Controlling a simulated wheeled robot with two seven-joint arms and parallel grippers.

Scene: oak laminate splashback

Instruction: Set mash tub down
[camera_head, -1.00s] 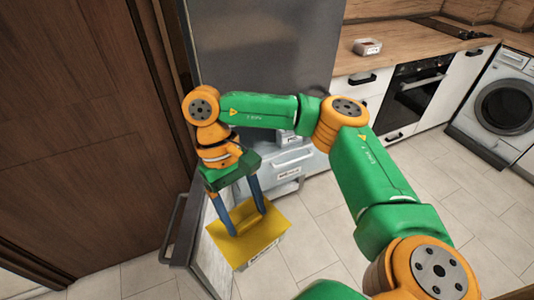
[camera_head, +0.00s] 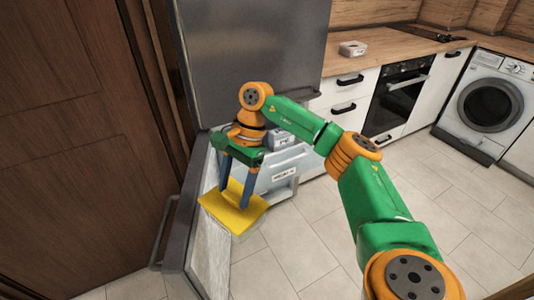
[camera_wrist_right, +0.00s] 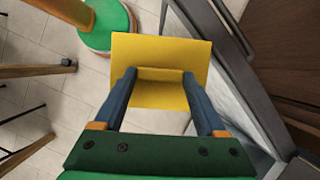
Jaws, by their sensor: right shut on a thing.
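The mash tub (camera_head: 213,203) has a flat yellow lid and a pale body under it; it also shows in the right wrist view (camera_wrist_right: 160,98). My right gripper (camera_head: 234,199) is shut on the raised part of the lid, one blue finger on each side. The tub hangs level or nearly so, beside the inner face of the open lower door (camera_head: 205,250) and in front of the freezer's lower compartment. Its underside is hidden. My left gripper is not in view.
Pale labelled containers or drawer fronts (camera_head: 283,176) show in the opened compartment below the grey fridge front (camera_head: 250,50). A small white tub (camera_head: 352,48) stands on the wooden worktop (camera_head: 395,42). An oven (camera_head: 400,95) and washing machine (camera_head: 488,105) are right.

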